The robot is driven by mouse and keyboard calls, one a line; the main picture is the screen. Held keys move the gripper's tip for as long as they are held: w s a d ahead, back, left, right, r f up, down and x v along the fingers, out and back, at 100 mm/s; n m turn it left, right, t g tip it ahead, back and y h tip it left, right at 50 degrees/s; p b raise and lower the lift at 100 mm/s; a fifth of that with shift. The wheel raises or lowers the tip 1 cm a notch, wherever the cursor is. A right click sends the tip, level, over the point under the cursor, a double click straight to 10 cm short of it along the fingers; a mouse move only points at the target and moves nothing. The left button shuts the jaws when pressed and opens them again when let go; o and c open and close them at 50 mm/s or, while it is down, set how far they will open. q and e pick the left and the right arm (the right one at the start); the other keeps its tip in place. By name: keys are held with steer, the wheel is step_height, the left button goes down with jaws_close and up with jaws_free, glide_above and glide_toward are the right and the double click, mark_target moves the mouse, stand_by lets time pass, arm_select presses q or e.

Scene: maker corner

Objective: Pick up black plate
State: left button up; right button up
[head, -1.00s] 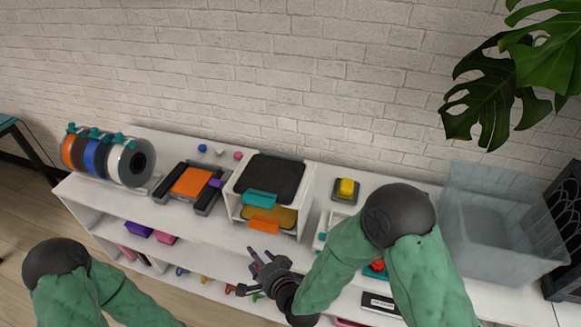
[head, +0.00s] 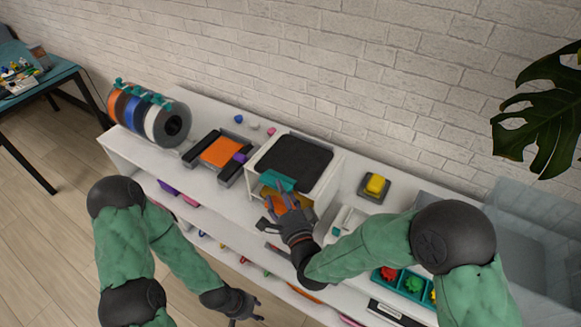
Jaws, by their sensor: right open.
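The black plate (head: 291,160) lies flat on top of a white rack (head: 328,180), with a teal tab (head: 278,181) at its front edge. My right gripper (head: 274,199) is open and empty, its fingers just in front of the teal tab and overlapping its lower part in the picture. I cannot tell whether they touch it. An orange tab (head: 283,202) on a lower plate is partly hidden behind these fingers. My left gripper (head: 246,318) is low in the picture, in front of the shelf and away from the plate; its jaw opening is unclear.
Left of the rack, a dark device with an orange plate (head: 221,152) and a row of filament spools (head: 150,118) stand on the white shelf. A yellow button box (head: 375,187) is to the right. A clear bin (head: 535,235) stands at the far right.

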steer(key=b+x, duration=0.1)
steer(key=x, duration=0.4)
steer(key=shift+r, duration=0.1)
jaws_close()
